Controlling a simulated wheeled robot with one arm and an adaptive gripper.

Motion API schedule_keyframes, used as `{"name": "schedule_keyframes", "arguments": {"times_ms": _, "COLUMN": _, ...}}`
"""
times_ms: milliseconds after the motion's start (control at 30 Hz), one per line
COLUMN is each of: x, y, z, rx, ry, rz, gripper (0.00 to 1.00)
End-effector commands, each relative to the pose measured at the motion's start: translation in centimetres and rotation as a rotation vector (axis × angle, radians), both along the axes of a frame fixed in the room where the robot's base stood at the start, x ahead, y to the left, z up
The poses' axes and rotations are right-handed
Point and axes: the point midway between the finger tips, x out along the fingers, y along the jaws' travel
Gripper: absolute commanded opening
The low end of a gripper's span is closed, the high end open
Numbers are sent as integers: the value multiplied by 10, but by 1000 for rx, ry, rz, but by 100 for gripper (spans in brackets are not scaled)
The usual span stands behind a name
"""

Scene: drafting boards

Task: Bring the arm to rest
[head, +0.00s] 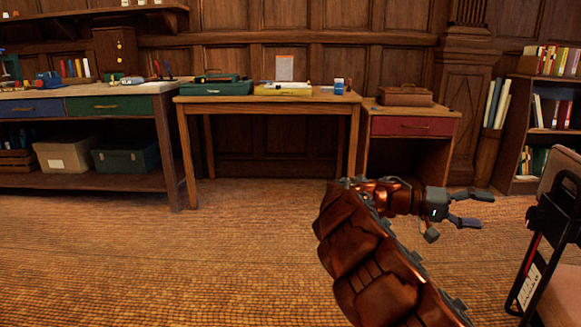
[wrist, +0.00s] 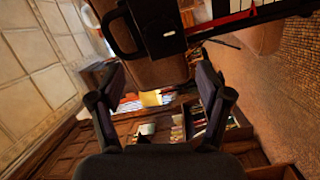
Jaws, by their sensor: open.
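My arm, in copper-brown plates, rises from the bottom of the head view and bends to the right. My gripper (head: 484,209) is at its end, in mid-air over the carpet, pointing right. Its two dark fingers are spread with nothing between them. In the wrist view my gripper (wrist: 164,98) also shows open and empty, its fingers apart on the left and right. The view there is tilted.
A brown padded seat with a black frame (head: 531,255) stands close at the right, a short gap from my fingertips. A wooden table (head: 270,101), a workbench (head: 172,150), a red-drawer cabinet (head: 413,127) and a bookshelf (head: 511,160) line the wall. The carpet (head: 200,260) is clear at left.

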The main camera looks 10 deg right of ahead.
Motion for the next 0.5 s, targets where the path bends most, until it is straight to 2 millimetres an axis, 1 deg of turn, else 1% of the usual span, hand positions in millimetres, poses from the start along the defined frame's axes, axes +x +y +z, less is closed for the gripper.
{"name": "schedule_keyframes", "arguments": {"times_ms": 67, "x": -2, "y": 1, "z": 7, "rx": 5, "ry": -2, "rz": -4, "gripper": 77}}
{"name": "schedule_keyframes", "arguments": {"times_ms": 167, "x": -12, "y": 5, "z": 27, "rx": 25, "ry": -10, "rz": -14, "gripper": 77}}
{"name": "schedule_keyframes", "arguments": {"times_ms": 267, "x": -27, "y": 12, "z": 56, "rx": 70, "ry": -25, "rz": -29, "gripper": 77}}
{"name": "schedule_keyframes", "arguments": {"times_ms": 300, "x": -35, "y": 15, "z": 67, "rx": 92, "ry": -31, "rz": -37, "gripper": 77}}
{"name": "schedule_keyframes", "arguments": {"times_ms": 400, "x": -54, "y": 24, "z": 94, "rx": 156, "ry": -54, "rz": -49, "gripper": 77}}
{"name": "schedule_keyframes", "arguments": {"times_ms": 500, "x": -74, "y": 35, "z": 115, "rx": 229, "ry": -74, "rz": -60, "gripper": 77}}
